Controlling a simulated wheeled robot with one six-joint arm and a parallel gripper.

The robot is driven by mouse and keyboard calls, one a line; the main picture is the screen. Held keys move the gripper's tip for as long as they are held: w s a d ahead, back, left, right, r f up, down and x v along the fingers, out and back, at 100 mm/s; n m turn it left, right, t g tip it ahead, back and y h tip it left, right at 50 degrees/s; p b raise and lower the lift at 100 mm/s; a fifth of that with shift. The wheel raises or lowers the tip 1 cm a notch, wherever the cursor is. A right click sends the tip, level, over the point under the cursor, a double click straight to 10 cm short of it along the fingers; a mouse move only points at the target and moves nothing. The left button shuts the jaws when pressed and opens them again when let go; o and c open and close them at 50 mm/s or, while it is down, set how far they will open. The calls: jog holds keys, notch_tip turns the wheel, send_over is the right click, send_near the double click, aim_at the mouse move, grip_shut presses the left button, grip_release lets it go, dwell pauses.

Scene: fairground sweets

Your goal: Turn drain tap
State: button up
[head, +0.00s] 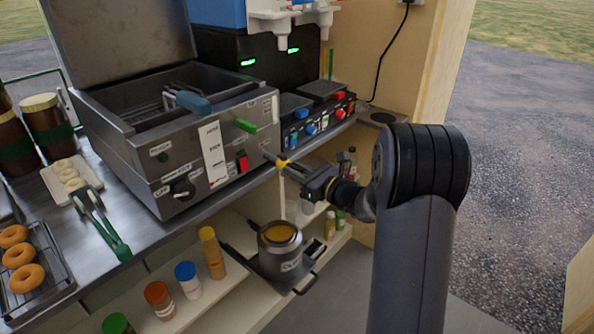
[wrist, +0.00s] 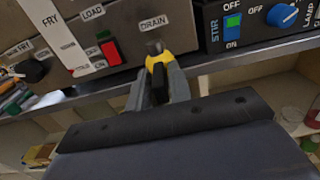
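The drain tap is on the right of the steel fryer's front (head: 200,145), under a DRAIN label (wrist: 154,22). Its short metal stub (wrist: 154,47) points out of the panel and has a yellow handle (wrist: 158,60) at its end. The yellow handle also shows in the head view (head: 283,163). My gripper (head: 289,167) reaches in from the right with its fingertips at the handle. In the wrist view, my gripper's two grey fingers (wrist: 159,72) lie on either side of the yellow handle and appear closed on it. The fingers partly hide the handle.
A black control box (head: 320,125) stands to the right. Below, a pot (head: 281,250) of yellow liquid sits on a dark tray, beside several jars on the shelf.

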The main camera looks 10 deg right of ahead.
grip_shut()
jog(key=shift+m+p, duration=0.3)
jog(key=m+p, duration=0.2)
jog(key=shift+r+m, duration=0.15)
jog(key=shift+m, duration=0.25)
jog(key=m+p, duration=0.4)
jog(key=m, duration=0.1)
jog(key=m+p, duration=0.4)
jog(key=m, duration=0.1)
jog(key=shift+d+m, duration=0.1)
jog(key=shift+m, duration=0.3)
jog(key=shift+f+m+p, duration=0.25)
jog(key=shift+m+p, duration=1.05)
jog(key=shift+m, duration=0.5)
